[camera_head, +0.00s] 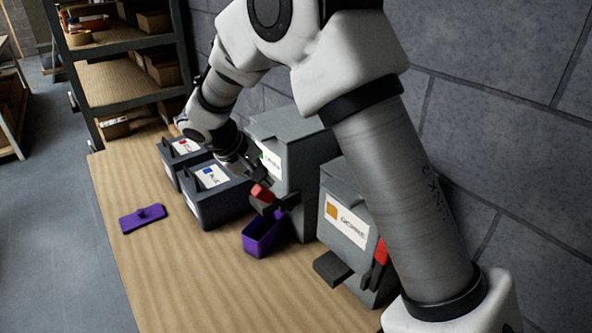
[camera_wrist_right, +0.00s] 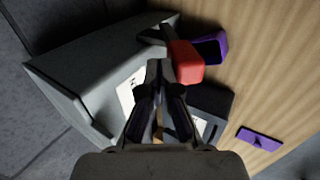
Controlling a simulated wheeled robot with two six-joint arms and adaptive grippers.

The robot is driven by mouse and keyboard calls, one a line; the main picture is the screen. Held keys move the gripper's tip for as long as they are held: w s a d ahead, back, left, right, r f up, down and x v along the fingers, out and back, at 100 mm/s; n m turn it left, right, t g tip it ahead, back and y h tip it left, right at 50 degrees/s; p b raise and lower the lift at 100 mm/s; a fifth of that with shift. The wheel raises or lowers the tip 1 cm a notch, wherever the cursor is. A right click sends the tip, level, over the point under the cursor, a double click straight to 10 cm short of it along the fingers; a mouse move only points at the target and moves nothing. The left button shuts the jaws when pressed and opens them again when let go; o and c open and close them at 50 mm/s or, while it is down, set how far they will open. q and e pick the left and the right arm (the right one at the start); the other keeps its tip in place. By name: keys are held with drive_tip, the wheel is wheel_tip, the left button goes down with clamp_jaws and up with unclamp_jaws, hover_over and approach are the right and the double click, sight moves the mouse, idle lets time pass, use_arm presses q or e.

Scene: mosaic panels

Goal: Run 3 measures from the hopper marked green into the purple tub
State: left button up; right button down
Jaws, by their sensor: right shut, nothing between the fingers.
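The green-marked hopper (camera_head: 306,150) is a grey box whose label is partly hidden by my right gripper. Its red lever handle (camera_head: 262,193) sticks out at the front, above the spout. The purple tub (camera_head: 264,236) stands open on the bench below that spout. My right gripper (camera_head: 258,177) is shut and empty, close to the red handle. In the right wrist view the shut fingertips (camera_wrist_right: 159,66) lie just beside the red handle (camera_wrist_right: 187,62); I cannot tell if they touch. The tub (camera_wrist_right: 222,48) shows beyond the handle. My left gripper is not in view.
An orange-marked hopper (camera_head: 345,222) with its own red lever stands to the right. Grey bins with blue (camera_head: 214,193) and red (camera_head: 178,156) labels stand to the left. A purple lid (camera_head: 142,218) lies on the bench. The bench's front is clear; a block wall (camera_head: 500,100) stands behind.

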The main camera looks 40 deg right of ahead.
sight(253, 190)
drive_tip(key=shift+w+a+f+b, duration=0.1)
drive_tip(key=shift+a+f+b, duration=0.45)
drive_tip(key=shift+a, duration=0.2)
drive_tip(key=shift+a+f+h+b, duration=0.25)
drive_tip(key=shift+f+h+b, duration=0.05)
drive_tip(key=shift+f+h, duration=0.1)
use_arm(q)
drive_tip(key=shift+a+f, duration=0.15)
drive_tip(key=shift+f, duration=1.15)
use_arm(e)
drive_tip(key=shift+a+f+h, duration=0.1)
drive_tip(key=shift+a+h, duration=0.2)
drive_tip(key=shift+a, duration=0.1)
